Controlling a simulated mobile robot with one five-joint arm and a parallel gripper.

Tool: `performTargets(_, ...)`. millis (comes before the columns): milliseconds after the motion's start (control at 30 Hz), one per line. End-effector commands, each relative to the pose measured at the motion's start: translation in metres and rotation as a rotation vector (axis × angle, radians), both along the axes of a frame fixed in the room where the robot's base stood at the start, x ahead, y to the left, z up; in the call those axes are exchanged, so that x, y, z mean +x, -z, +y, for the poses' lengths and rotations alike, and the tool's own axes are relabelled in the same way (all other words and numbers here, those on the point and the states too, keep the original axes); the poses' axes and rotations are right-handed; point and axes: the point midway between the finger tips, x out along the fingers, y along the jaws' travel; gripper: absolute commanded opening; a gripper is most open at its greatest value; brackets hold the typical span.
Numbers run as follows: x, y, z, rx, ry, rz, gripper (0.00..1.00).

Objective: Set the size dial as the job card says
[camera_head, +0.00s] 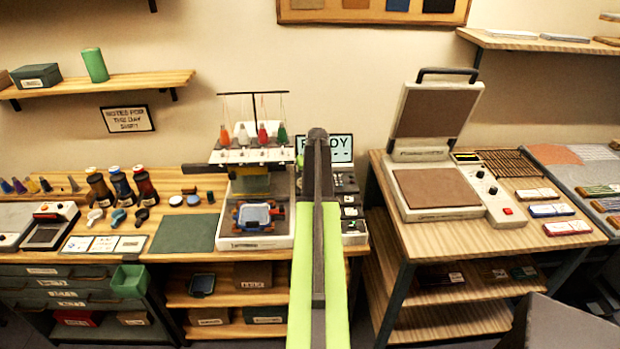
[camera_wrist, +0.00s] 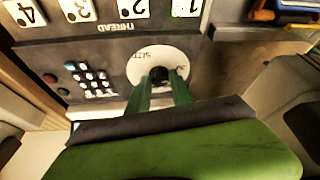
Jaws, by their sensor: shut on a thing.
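In the wrist view the size dial (camera_wrist: 139,63) is a pale round disc with dark lettering, seen upside down, and a small black knob (camera_wrist: 156,76) at its centre. My gripper (camera_wrist: 160,84) has its two green fingers at the knob, one on each side, shut on it. The dial's setting is too blurred to read. In the head view my green arm covers much of the control panel (camera_head: 352,212), and the dial is hidden. The screen (camera_head: 341,149) above it shows part of a word ending in "DY". I cannot pick out a job card.
The embroidery machine (camera_head: 265,228) stands left of my arm, with a blue-orange hoop (camera_head: 256,215) in it. A heat press (camera_head: 437,189) stands open on the right table. In the wrist view, numbered thread keys (camera_wrist: 133,10) and a keypad (camera_wrist: 88,76) sit near the dial.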

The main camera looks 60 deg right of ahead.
Motion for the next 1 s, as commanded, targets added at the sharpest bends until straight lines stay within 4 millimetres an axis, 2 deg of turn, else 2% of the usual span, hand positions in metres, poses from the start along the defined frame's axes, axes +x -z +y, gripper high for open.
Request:
performTargets(433,-0.0001,0.0003,0.0002,0.0,0.009,0.001,0.0)
performTargets(467,-0.0001,0.0003,0.0002,0.0,0.009,0.001,0.29)
performTargets(600,0.0001,0.0003,0.0002,0.001,0.009,0.001,0.47)
performTargets(1000,-0.001,-0.0056,0.0016,0.0,0.008,0.0,0.48)
